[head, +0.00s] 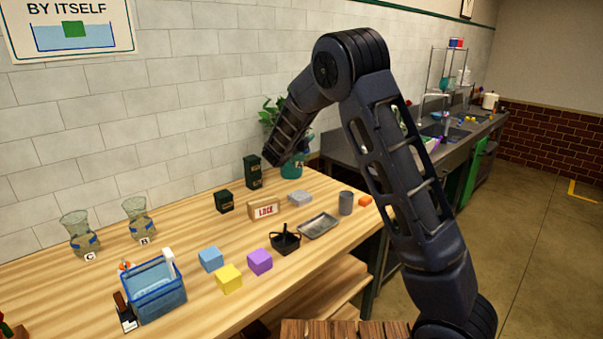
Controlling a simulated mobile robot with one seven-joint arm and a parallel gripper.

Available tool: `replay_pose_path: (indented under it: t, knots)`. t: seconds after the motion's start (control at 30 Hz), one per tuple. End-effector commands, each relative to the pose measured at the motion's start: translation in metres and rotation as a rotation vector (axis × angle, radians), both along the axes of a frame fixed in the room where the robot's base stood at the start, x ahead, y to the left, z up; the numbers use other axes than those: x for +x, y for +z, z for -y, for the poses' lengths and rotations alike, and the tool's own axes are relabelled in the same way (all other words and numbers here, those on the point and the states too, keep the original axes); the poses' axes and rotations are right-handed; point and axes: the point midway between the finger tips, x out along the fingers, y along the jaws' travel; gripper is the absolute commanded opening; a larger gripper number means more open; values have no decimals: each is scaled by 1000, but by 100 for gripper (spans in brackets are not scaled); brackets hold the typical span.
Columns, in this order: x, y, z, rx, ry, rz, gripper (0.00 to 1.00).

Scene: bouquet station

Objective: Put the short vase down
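Three vases stand in view, and I cannot tell which one the task calls short. A clear vase marked C (81,236) and a clear vase marked B (139,219) stand at the back left of the wooden table. A teal vase marked A (291,169) is at the far end, partly hidden by my arm, with green leaves above it. My gripper (274,157) is at the low end of my arm, close beside vase A in the picture. Its fingers cannot be made out, so whether it touches or holds anything is unclear.
The wooden table (190,289) also holds a blue water bin (155,292), three coloured cubes (229,279), a black holder (285,240), a grey tray (319,226), a grey cup (346,203), a LOCK sign (265,210) and dark boxes (253,172). A tiled wall stands behind.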

Motion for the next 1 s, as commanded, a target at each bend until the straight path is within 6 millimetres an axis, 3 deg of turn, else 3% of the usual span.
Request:
replay_pose_path:
  t: [0.4, 0.77, 1.0]
  knots:
    - [0, -81, 0, -2, 0, 0, 0]
    - [1, -104, 0, 0, 0, 1, 0]
    - [1, -134, 0, -2, 1, 1, 0]
